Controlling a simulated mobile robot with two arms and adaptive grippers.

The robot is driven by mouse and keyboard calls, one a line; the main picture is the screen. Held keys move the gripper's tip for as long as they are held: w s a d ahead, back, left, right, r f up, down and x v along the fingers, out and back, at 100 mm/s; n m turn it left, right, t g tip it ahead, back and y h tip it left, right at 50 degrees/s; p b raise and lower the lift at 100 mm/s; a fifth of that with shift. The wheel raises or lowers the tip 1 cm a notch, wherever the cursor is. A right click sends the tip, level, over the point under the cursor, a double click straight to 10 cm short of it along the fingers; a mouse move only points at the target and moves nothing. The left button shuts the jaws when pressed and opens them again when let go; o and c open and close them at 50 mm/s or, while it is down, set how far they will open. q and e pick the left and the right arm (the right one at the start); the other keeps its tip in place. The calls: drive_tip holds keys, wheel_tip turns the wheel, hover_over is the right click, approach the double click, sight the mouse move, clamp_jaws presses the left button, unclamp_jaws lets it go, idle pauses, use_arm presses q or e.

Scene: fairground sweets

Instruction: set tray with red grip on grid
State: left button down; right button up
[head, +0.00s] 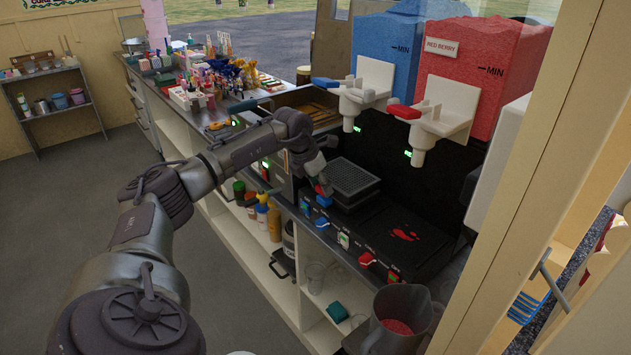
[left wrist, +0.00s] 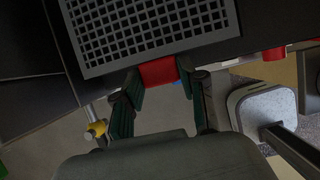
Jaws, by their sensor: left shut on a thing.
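A dark tray with a grey square-holed grid (head: 353,178) shows under the blue dispenser in the head view. The grid (left wrist: 150,25) fills the top of the left wrist view. A red grip (left wrist: 158,72) juts out at the near edge below it. My left gripper (left wrist: 160,80) is shut on this red grip, a finger on each side. In the head view my left gripper (head: 325,186) is at the tray's near left edge and hides the red grip. I cannot tell whether the tray rests or is slightly raised. My right gripper is not in view.
Blue (head: 385,60) and red (head: 470,75) drink dispensers hang above the counter. A red splash (head: 405,233) lies on the dark base right of the tray. A jug with red contents (head: 398,326) stands at the near end. Cluttered sweets and bottles (head: 215,75) fill the far counter.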

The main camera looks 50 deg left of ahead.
use_arm(q)
drive_tip(key=shift+w+f, duration=0.2)
drive_tip(key=shift+w, duration=0.05)
idle(0.6)
drive_tip(key=c, duration=0.6)
unclamp_jaws()
drive_tip(key=shift+s+f, duration=0.1)
drive_tip(key=v, duration=1.2)
drive_tip(key=shift+d, duration=0.1)
